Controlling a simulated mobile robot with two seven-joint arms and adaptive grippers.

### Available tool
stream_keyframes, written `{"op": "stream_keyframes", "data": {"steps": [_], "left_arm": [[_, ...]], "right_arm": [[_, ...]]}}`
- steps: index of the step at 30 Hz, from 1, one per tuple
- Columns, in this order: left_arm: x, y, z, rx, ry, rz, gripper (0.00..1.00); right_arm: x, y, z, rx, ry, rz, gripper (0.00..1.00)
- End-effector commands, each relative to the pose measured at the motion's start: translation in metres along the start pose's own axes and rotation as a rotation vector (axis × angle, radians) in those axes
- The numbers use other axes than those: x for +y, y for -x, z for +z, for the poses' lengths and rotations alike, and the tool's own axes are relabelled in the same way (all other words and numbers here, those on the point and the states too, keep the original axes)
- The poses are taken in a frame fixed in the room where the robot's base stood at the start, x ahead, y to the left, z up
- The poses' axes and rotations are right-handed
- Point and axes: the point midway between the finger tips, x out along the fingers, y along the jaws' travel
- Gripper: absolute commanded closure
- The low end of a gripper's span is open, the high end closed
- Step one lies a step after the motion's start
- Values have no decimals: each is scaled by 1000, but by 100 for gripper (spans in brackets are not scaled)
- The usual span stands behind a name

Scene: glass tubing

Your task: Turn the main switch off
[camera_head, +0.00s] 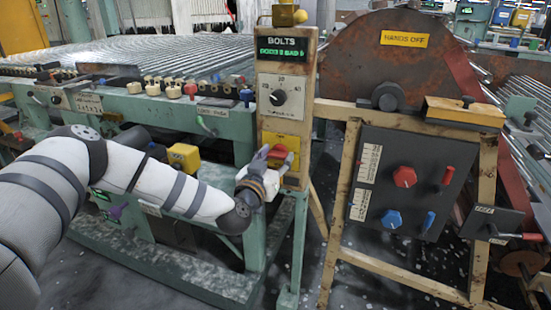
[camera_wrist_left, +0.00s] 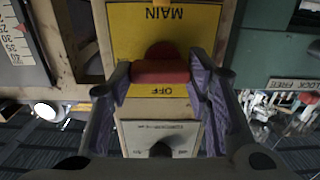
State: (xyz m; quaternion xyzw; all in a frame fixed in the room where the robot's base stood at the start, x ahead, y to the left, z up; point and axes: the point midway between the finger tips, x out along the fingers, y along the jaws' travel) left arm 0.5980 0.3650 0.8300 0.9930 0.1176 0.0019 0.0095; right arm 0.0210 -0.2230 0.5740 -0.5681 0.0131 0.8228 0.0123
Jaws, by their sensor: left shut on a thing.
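The main switch is a red handle (camera_head: 279,150) on a yellow plate (camera_head: 280,141) of the upright control post. In the left wrist view the yellow plate (camera_wrist_left: 130,40) reads MAIN and OFF, both upside down in the picture. There the red handle (camera_wrist_left: 160,73) lies crosswise, between the two words, with a dark red round hub at its middle. My left gripper (camera_head: 276,158) is at the switch, and its purple-padded fingers (camera_wrist_left: 160,80) close on both ends of the handle. My right gripper is in neither view.
To the right stands a dark panel (camera_head: 380,230) with red and blue knobs, below a rusty round guard (camera_head: 395,70). A green machine bench (camera_head: 170,110) spans the left.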

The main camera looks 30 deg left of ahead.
Motion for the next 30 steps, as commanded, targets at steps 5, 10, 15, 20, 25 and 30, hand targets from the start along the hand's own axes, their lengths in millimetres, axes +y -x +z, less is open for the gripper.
{"op": "stream_keyframes", "data": {"steps": [5, 10, 15, 20, 25, 30], "left_arm": [[0, 0, -4, 4, 71, 1, 83], [0, 0, -6, 5, 200, 2, 83], [0, 0, -3, 1, 360, 1, 83], [-1, 0, -1, -1, 512, 0, 83], [-1, 0, 0, -2, 675, 0, 83], [-2, 0, 0, -2, 837, -1, 83]], "right_arm": [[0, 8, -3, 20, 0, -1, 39], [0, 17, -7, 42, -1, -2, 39], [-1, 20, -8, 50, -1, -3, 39], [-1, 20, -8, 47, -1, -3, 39], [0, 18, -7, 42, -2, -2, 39], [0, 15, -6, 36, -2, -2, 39]]}}
